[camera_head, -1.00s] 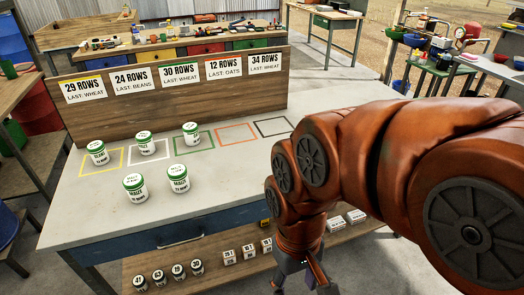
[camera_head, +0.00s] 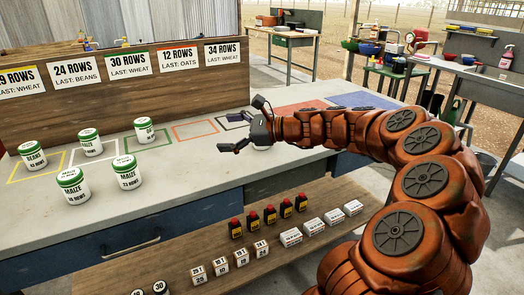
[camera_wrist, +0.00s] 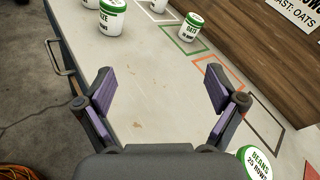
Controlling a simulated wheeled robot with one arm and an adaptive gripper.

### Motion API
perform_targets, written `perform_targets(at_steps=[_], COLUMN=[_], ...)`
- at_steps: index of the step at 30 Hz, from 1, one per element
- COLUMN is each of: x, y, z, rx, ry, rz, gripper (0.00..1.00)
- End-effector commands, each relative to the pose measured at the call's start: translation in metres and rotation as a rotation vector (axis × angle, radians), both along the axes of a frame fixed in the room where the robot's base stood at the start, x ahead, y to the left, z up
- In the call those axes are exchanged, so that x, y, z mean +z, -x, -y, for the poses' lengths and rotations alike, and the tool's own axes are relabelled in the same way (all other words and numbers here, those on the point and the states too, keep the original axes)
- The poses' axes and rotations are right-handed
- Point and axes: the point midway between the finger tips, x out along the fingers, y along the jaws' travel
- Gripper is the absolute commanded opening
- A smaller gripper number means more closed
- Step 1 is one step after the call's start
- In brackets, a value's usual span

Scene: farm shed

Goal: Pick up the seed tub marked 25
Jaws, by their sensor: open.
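My gripper (camera_head: 240,126) is open above the right part of the bench, by the black outlined square; its spread fingers also show in the wrist view (camera_wrist: 158,98) with only bare bench between them. A white tub with a green-rimmed lid (camera_wrist: 257,164) sits at the lower right of the wrist view, outside the right finger. Its lid reads BEANS and what looks like 25 ROWS, though the digits are small.
A wooden board (camera_head: 130,95) with row signs stands along the bench's back. Coloured outlined squares, including an orange one (camera_head: 195,130), lie before it. The lower shelf (camera_head: 190,250) holds small boxes and dark bottles. The front middle of the bench is clear.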

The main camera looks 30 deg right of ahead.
Motion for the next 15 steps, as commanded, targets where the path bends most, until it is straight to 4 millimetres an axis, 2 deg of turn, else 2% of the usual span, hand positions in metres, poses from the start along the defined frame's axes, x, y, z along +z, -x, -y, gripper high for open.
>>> perform_targets(at_steps=[1,3,6,9,10,12,15], x=[-0.022,-0.034,-0.05,-0.06,-0.061,-0.064,-0.064], y=[-0.009,-0.015,-0.017,-0.015,-0.014,-0.015,-0.02], z=[0.041,0.087,0.14,0.174,0.181,0.189,0.189], rx=[-0.093,-0.196,-0.309,-0.379,-0.391,-0.41,-0.416], ry=[-0.085,-0.193,-0.315,-0.391,-0.405,-0.426,-0.435], rz=[-0.018,-0.037,-0.054,-0.061,-0.063,-0.065,-0.066], gripper=[0.94,0.94,0.94,0.94,0.94,0.94,0.94])
